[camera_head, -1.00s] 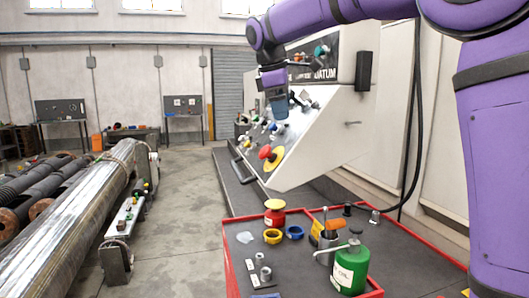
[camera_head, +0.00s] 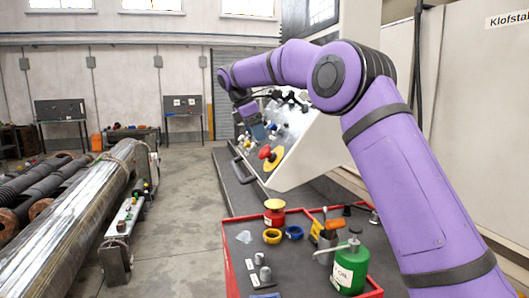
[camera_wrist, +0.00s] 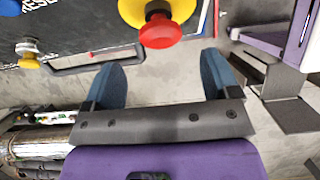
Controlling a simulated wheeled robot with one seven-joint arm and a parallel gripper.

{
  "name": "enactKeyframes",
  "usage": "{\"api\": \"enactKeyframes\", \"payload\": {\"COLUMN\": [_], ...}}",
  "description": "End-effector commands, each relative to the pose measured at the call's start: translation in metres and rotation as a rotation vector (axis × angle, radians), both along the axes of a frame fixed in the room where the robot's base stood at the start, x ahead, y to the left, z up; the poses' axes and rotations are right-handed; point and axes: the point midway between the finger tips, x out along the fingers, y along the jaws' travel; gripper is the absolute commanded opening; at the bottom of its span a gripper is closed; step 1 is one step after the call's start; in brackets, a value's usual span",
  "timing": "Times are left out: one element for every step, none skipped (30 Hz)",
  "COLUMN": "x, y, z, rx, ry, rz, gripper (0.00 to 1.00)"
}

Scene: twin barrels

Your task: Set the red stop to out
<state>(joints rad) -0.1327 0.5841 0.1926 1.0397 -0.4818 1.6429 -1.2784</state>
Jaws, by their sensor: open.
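The red stop (camera_head: 265,152) is a red mushroom button on a yellow round base, on the sloped face of the white control console (camera_head: 308,150). In the wrist view the red stop (camera_wrist: 160,31) is at the top middle, its yellow base behind it. My gripper (camera_wrist: 166,80) is open and empty, with its two blue fingers apart. The red button lies just beyond and between the fingertips in that picture, apart from them. In the head view my gripper (camera_head: 259,132) is small and close above the stop, in front of the console.
Other knobs crowd the console above the stop.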

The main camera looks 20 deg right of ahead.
Motion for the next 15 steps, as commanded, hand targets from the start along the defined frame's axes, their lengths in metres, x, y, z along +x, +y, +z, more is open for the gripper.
{"api": "enactKeyframes", "payload": {"x": [-0.001, -0.001, -0.001, -0.001, -0.001, -0.001, -0.001, -0.001, 0.0, 0.0, 0.0, 0.0, 0.0, 0.0, 0.0], "y": [-0.005, -0.007, -0.01, -0.012, -0.013, -0.015, -0.017, -0.019, -0.021, -0.022, -0.023, -0.025, -0.025, -0.026, -0.026], "z": [-0.009, -0.014, -0.021, -0.025, -0.03, -0.036, -0.04, -0.044, -0.049, -0.052, -0.055, -0.058, -0.06, -0.061, -0.063], "rx": [-0.001, -0.001, 0.0, -0.001, -0.001, 0.0, 0.0, 0.0, 0.0, 0.0, 0.0, 0.0, 0.0, 0.0, 0.0], "ry": [0.003, 0.003, 0.003, 0.003, 0.003, 0.002, 0.003, 0.001, 0.001, 0.001, 0.001, 0.001, 0.001, 0.001, 0.001], "rz": [-0.001, -0.001, -0.001, -0.001, -0.001, -0.001, -0.001, -0.002, -0.002, -0.002, -0.002, -0.001, -0.001, -0.001, -0.001], "gripper": [0.82, 0.82, 0.82, 0.82, 0.82, 0.82, 0.82, 0.82, 0.82, 0.82, 0.82, 0.82, 0.82, 0.82, 0.82]}}
